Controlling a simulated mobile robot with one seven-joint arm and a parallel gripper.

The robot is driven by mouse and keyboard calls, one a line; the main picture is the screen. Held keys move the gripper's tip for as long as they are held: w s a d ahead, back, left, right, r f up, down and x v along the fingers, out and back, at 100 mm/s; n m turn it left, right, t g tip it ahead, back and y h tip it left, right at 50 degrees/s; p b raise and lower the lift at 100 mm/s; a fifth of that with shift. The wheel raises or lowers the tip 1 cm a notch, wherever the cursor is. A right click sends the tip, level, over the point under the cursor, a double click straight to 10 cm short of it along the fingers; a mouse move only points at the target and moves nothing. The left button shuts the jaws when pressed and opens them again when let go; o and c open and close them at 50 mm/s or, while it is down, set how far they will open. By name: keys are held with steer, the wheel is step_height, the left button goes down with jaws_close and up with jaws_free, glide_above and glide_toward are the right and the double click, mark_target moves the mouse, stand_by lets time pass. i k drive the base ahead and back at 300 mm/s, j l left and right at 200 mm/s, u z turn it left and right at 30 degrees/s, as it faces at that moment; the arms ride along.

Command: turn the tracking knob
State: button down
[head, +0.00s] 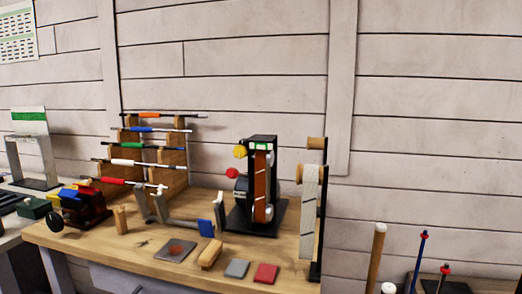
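A belt machine (264,142) with a brown upright belt (261,180) stands on a black base plate (237,216) near the back right of the wooden bench. A yellow knob (240,151) sticks out on the left near the machine's top. A red knob (232,174) sits lower on the same side. The picture does not show for certain which one is the tracking knob. My gripper is not in view, and nothing is seen touching either knob.
A wooden rack (171,165) of coloured-grip shafts stands left. A roll stand (317,205) is close right of the machine. A red vise (84,205), a wooden block (211,255), a grey block (237,268) and a red block (266,273) are on the wooden bench (133,256).

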mark_target(240, 151)
steer(key=i+l+z, duration=0.1)
steer(key=i+l, duration=0.2)
steer(key=l, duration=0.15)
steer(key=i+l+z, duration=0.15)
steer(key=i+l, duration=0.15)
steer(key=l, duration=0.2)
